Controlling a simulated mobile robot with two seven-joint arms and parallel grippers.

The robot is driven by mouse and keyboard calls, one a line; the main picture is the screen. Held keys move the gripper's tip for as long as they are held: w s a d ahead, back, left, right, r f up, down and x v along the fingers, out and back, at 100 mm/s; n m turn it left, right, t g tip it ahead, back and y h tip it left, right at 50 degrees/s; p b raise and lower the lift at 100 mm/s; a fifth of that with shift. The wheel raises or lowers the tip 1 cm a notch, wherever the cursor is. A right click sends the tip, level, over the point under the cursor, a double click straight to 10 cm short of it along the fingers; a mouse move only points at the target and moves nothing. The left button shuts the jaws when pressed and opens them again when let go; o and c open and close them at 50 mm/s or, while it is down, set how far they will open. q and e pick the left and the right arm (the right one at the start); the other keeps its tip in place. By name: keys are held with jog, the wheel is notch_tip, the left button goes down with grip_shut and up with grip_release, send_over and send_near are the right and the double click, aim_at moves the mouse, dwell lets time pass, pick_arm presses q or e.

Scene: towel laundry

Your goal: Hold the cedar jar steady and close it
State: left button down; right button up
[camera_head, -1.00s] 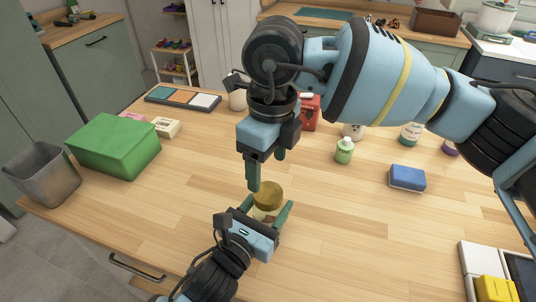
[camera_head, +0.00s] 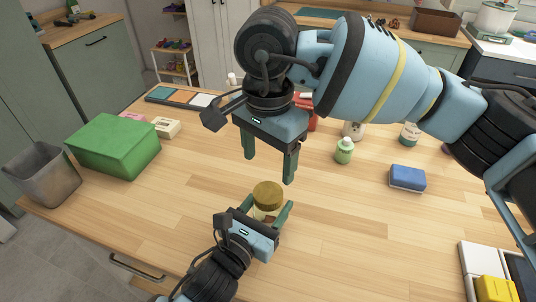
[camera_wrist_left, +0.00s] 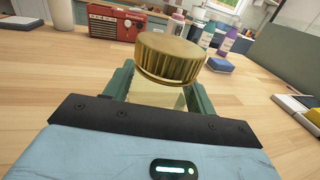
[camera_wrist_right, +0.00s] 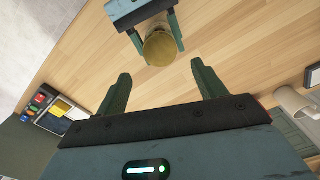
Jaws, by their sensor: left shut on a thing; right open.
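The jar (camera_head: 263,214) has a pale body and a gold ribbed lid (camera_head: 267,192). It stands near the front of the wooden table. My left gripper (camera_head: 268,206) is shut around the jar body from the front. In the left wrist view the lid (camera_wrist_left: 170,57) sits on top of the pale body (camera_wrist_left: 156,92), looking slightly tilted; I cannot tell whether it is tight. My right gripper (camera_head: 269,168) is open and empty, above and behind the jar, apart from the lid. The right wrist view shows the lid (camera_wrist_right: 160,47) beyond the open fingers.
A green box (camera_head: 115,145) and a grey bin (camera_head: 43,175) stand at the left. A green bottle (camera_head: 344,150), a blue sponge (camera_head: 407,178) and a red radio (camera_wrist_left: 115,22) stand beyond the jar. The table around the jar is clear.

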aim_at(268, 192)
dwell(0.4)
jog(key=shift+f, duration=4)
jog(key=shift+c, duration=0.3)
jog(key=c, duration=1)
jog(key=shift+o, duration=0.2)
jog(key=m, duration=1.1)
jog(key=shift+m, duration=0.3)
jog(key=o, duration=1.1)
